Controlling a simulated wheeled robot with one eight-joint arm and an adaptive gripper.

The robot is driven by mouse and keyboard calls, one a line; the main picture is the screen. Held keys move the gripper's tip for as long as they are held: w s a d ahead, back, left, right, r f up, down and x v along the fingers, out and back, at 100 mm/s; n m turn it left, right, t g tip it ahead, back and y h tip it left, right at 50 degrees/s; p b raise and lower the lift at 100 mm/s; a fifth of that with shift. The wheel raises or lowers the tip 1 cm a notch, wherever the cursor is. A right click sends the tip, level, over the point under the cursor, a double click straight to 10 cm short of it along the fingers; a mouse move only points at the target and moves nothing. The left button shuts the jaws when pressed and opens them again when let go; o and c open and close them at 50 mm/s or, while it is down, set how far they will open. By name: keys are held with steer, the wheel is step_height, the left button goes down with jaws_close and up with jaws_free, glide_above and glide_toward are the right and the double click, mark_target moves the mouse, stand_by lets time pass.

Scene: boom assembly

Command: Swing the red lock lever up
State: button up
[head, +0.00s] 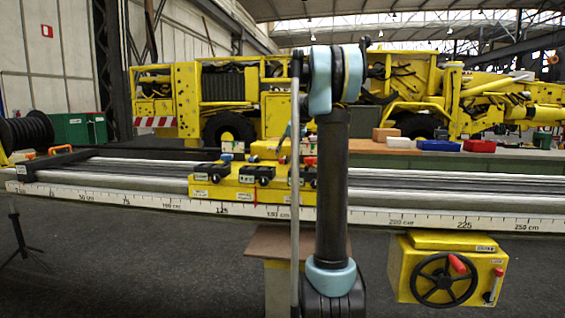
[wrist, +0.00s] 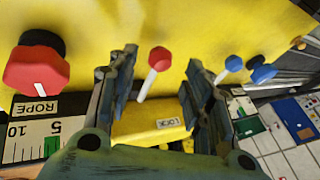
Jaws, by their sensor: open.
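The red lock lever (wrist: 158,60) shows in the wrist view as a red knob on a short white stem, in front of a yellow panel (wrist: 110,20). A LOCK label (wrist: 168,122) is on a yellow part just below it. The stem slants, with the knob at its upper end. My gripper (wrist: 161,56) is open, with one finger on each side of the knob in the picture. Gaps show between the knob and both fingers; the depth between them is hard to tell. In the head view my arm covers part of the yellow carriage (head: 230,189), and I cannot make out the lock lever there.
A larger red knob (wrist: 37,70) by a ROPE label (wrist: 36,107) is left of my gripper. Blue knobs (wrist: 234,63) stand close to the right finger. In the head view, a handwheel box (head: 447,270) hangs below the long ruled rail (head: 400,218).

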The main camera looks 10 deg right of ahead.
steer(key=shift+x, duration=2.05)
jaws_close()
